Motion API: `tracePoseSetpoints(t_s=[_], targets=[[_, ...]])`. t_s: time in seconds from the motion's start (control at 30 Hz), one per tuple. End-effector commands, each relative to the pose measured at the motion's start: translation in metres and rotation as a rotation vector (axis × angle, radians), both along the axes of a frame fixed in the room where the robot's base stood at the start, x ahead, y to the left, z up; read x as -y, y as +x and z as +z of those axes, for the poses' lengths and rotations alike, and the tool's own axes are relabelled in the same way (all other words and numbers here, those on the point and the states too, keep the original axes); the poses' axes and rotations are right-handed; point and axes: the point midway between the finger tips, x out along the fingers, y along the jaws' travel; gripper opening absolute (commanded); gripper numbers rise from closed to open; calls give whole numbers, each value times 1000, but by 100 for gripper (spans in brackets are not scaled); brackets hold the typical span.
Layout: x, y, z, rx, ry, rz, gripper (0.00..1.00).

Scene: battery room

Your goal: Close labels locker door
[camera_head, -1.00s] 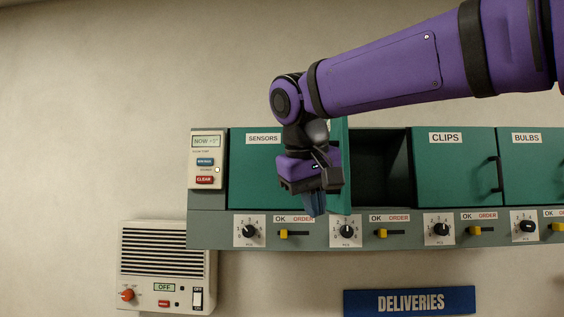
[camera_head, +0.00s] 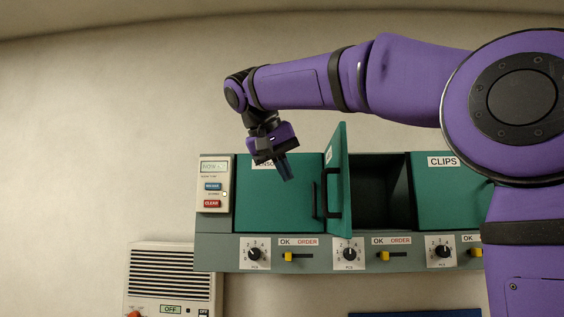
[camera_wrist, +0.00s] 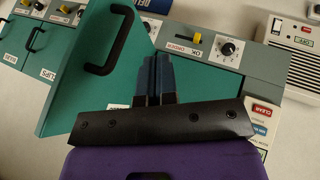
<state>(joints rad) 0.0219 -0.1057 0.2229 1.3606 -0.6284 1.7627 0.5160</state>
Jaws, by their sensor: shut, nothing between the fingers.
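An open green locker door (camera_head: 338,182) stands out from the cabinet, swung to the left of its dark open compartment (camera_head: 380,192). Its black handle (camera_head: 332,196) faces left, and its label is seen too edge-on to read. My gripper (camera_head: 286,174) is shut and empty, in front of the sensors door (camera_head: 265,205) and to the left of the open door, apart from it. In the wrist view, the shut fingers (camera_wrist: 153,78) point past the open door (camera_wrist: 75,95), whose handle (camera_wrist: 108,42) shows at upper left.
The clips door (camera_head: 445,195) to the right is shut. Dials and yellow sliders (camera_head: 384,256) line the panel below. A control box (camera_head: 213,184) sits at the cabinet's left end, above a vented wall unit (camera_head: 172,270). The wall left of the cabinet is clear.

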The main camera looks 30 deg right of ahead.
Motion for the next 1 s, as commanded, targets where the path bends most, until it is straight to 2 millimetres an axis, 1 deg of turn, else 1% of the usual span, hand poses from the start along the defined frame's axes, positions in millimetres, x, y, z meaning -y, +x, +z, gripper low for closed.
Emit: tracePoseSetpoints(t_s=[0.1,0.3,0.33,0.43,0.6,0.73,1.0], targets=[[14,3,-19,-2,1,-2,0],[34,9,-47,-2,1,-1,0],[40,6,-45,3,2,-3,0],[53,1,-45,2,1,-2,0],[65,-3,-45,1,1,0,0],[69,-5,-45,2,1,0,0],[69,-5,-45,1,1,1,0]])
